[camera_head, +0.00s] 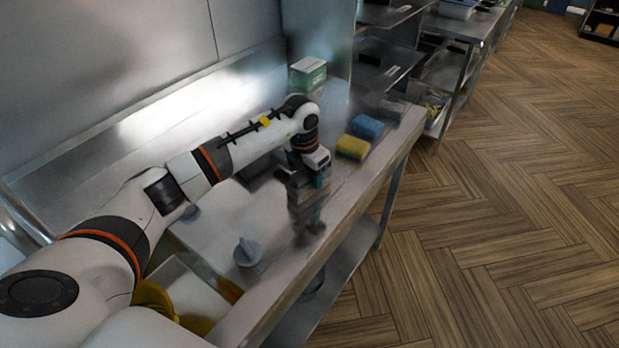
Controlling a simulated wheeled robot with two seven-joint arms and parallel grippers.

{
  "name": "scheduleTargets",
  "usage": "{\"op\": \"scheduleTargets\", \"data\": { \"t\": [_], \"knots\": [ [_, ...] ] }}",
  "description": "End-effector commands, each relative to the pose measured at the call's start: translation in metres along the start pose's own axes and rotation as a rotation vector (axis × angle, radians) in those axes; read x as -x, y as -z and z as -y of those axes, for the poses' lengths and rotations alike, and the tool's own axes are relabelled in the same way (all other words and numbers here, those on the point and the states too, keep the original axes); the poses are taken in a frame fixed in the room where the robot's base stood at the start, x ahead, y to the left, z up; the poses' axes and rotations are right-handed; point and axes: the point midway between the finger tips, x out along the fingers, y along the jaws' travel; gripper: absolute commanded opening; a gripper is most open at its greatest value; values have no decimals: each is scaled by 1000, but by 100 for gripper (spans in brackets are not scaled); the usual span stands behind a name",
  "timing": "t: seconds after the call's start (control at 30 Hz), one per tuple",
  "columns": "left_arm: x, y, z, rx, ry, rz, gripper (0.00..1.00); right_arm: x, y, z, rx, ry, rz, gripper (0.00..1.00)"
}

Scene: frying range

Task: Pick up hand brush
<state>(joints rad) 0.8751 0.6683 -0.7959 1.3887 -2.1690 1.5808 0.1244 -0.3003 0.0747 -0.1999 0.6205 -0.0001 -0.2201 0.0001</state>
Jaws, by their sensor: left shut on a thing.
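My left arm reaches in from the left over the metal counter (341,197). My left gripper (311,208) points down near the counter's front edge. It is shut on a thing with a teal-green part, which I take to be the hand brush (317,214). The brush is small and blurred, and the gripper hides much of it. I cannot tell whether it touches the counter or hangs just above it. My right gripper is not in view.
A blue sponge (367,127) and a yellow sponge (353,148) lie beyond the gripper. A green-and-white box (308,73) stands at the back wall. A grey knob-like piece (247,252) sits nearer. The wooden floor (480,220) at the right is clear.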

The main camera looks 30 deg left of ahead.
Motion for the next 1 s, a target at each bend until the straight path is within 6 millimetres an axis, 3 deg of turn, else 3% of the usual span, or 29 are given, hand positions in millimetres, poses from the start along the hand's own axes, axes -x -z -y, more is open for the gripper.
{"op": "scheduleTargets", "data": {
  "t": [0.17,0.6,0.97,1.0],
  "knots": [
    [12,3,0,0,1,-6,18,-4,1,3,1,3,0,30],
    [90,14,0,-1,1,-4,18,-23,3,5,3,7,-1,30],
    [100,15,0,0,0,0,18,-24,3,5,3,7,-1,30],
    [100,15,0,0,0,0,40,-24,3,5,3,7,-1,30]
  ]
}}
